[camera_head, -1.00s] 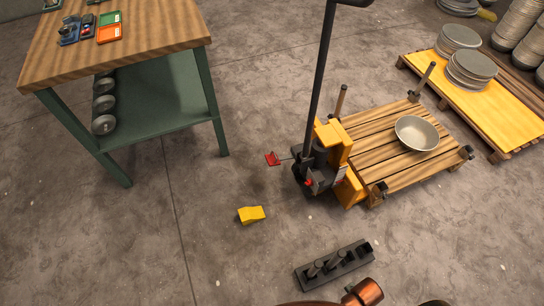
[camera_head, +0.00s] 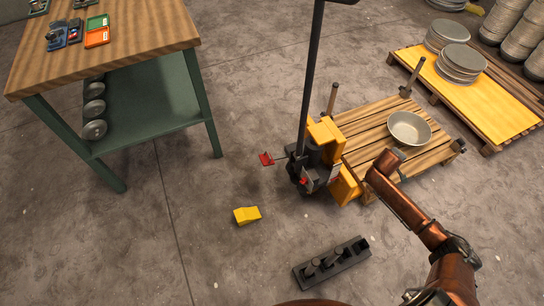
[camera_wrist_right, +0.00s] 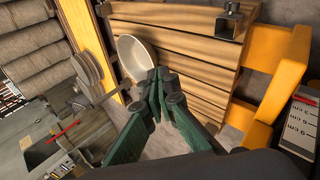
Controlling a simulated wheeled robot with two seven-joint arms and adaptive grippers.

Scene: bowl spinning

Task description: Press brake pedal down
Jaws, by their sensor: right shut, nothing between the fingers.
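A small red pedal (camera_head: 266,159) sticks out on a thin rod from the left side of a yellow and black pallet jack (camera_head: 326,133). A second red part (camera_head: 303,181) sits low at the front of the jack. I cannot tell from their looks which one is the brake. My right arm, copper coloured, reaches in from the lower right over the near right side of the pallet, well to the right of both red parts. In the right wrist view my right gripper (camera_wrist_right: 160,88) has its green fingers together, empty, in front of the pallet slats. My left gripper is out of view.
A wooden pallet (camera_head: 372,139) on the jack carries a metal bowl (camera_head: 410,128). A yellow wedge (camera_head: 246,215) and a dark block with posts (camera_head: 332,263) lie on the floor. A workbench (camera_head: 120,50) stands left.

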